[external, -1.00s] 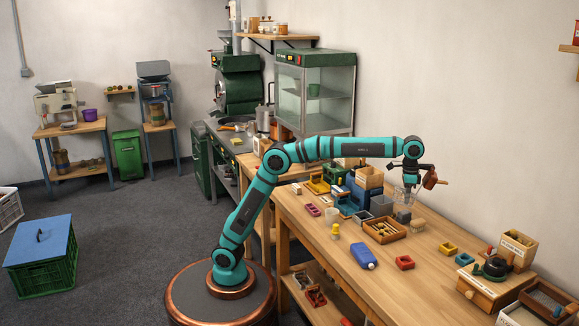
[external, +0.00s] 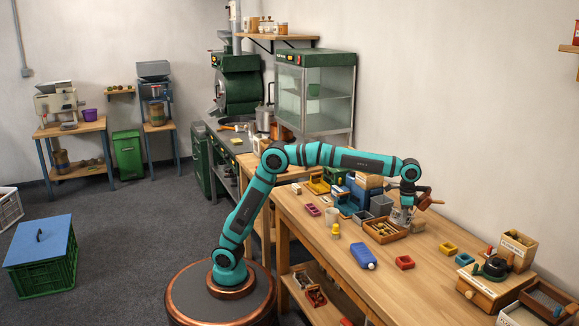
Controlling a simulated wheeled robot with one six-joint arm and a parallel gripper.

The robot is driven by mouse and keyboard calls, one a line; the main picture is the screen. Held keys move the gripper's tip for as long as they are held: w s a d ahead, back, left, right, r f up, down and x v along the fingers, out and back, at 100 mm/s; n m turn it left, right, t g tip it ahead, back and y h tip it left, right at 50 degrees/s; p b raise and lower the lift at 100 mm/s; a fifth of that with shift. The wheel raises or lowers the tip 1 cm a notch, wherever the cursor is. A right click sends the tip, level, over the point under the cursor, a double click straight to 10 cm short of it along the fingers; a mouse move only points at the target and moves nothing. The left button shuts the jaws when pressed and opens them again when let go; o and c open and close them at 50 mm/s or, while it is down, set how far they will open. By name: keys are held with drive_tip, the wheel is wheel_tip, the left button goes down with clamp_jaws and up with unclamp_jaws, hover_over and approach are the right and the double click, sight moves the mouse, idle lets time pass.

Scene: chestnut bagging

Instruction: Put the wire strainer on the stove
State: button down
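The stove (external: 244,144) appears to be the dark steel unit with front knobs at the back, left of the glass cabinet. A shallow dark pan (external: 229,127) and a tall pot (external: 264,117) stand on it. My gripper (external: 402,219) points down, low over the workbench, just right of the wooden divided tray (external: 377,237). A reddish-brown piece (external: 426,202) shows beside the gripper; I cannot tell if it is held. The fingers are too small to tell open from shut. I cannot pick out the wire strainer with certainty.
A wooden box with a dark grinder (external: 490,285) stands at the front right.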

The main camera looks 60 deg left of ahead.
drive_tip(key=shift+f, duration=0.1)
drive_tip(key=c, duration=1.6)
unclamp_jaws()
drive_tip(key=shift+f, duration=0.1)
drive_tip(key=r, duration=0.5)
drive_tip(key=a+r, duration=0.1)
drive_tip(key=r, duration=1.1)
drive_tip(key=shift+w+a+r, duration=0.15)
drive_tip(key=shift+a+r, duration=0.05)
